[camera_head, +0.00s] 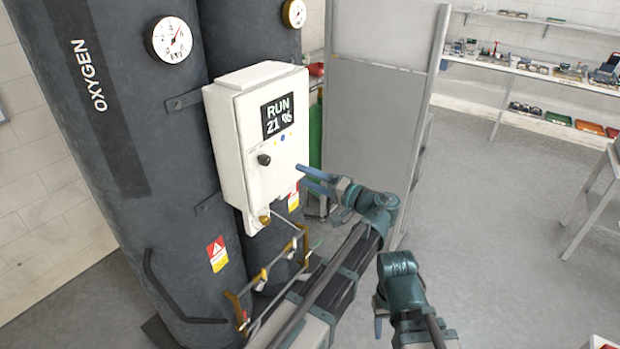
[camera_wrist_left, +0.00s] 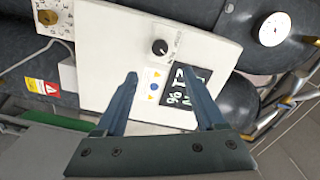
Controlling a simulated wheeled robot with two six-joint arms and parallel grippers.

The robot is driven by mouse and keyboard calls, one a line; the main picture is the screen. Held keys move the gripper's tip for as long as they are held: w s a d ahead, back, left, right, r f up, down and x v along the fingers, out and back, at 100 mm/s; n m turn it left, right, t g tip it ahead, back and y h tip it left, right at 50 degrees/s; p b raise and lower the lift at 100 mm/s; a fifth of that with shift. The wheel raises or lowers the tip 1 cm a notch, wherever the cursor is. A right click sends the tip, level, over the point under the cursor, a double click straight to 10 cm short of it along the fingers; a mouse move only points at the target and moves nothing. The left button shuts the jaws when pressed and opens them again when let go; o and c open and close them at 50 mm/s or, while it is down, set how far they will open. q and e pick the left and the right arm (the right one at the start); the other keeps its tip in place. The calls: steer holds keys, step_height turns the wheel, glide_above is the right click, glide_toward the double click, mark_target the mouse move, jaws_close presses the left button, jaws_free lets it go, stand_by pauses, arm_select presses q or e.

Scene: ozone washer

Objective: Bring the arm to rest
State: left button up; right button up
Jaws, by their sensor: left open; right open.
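My left gripper (camera_head: 302,179) is in front of the white control box (camera_head: 227,150), near its lower right side. Its two blue fingers are apart with nothing between them. In the left wrist view the open left gripper (camera_wrist_left: 158,78) faces the box front, with the black knob (camera_wrist_left: 160,47) above and between the fingertips. I cannot tell whether the fingers touch the box. The box display (camera_head: 278,116) reads "RUN" and "21 %". My right gripper (camera_head: 379,322) is low in the head view, partly cut off by the lower edge; one blue finger shows, and nothing is seen in it.
Dark oxygen tanks (camera_head: 120,150) with round gauges (camera_head: 172,40) stand behind the box. Pipes with brass valves (camera_head: 262,280) run below it. A grey partition (camera_head: 375,120) stands just behind my left arm. The floor (camera_head: 490,240) at right is open, with shelves (camera_head: 530,75) at the back.

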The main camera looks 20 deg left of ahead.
arm_select(q)
steer(key=shift+a, duration=0.15)
steer(key=s+a+f+g+h, duration=0.1)
steer(key=s+f+g+h, duration=0.1)
steer(key=s+f+h, duration=0.55)
steer(key=s+a+f+g+h, duration=0.25)
steer(key=s+f, duration=0.25)
steer(key=f, duration=0.6)
steer(key=s+d+f+m+h+b, duration=0.1)
steer(key=s+d+f+h+b, duration=0.1)
steer(key=d, duration=0.4)
steer(key=s+d+f+m+g+h+b, duration=0.1)
steer(key=s+d+f+h+b, duration=0.1)
steer(key=s+d+f, duration=0.3)
steer(key=s+d+f+m+g+h+b, duration=0.1)
steer(key=s+d+f+m+b, duration=0.1)
steer(key=d, duration=0.5)
steer(key=shift+s+f+h+b, duration=0.4)
steer(key=shift+s+f+b, duration=0.25)
steer(key=shift+s, duration=0.6)
steer(key=shift+f, duration=0.1)
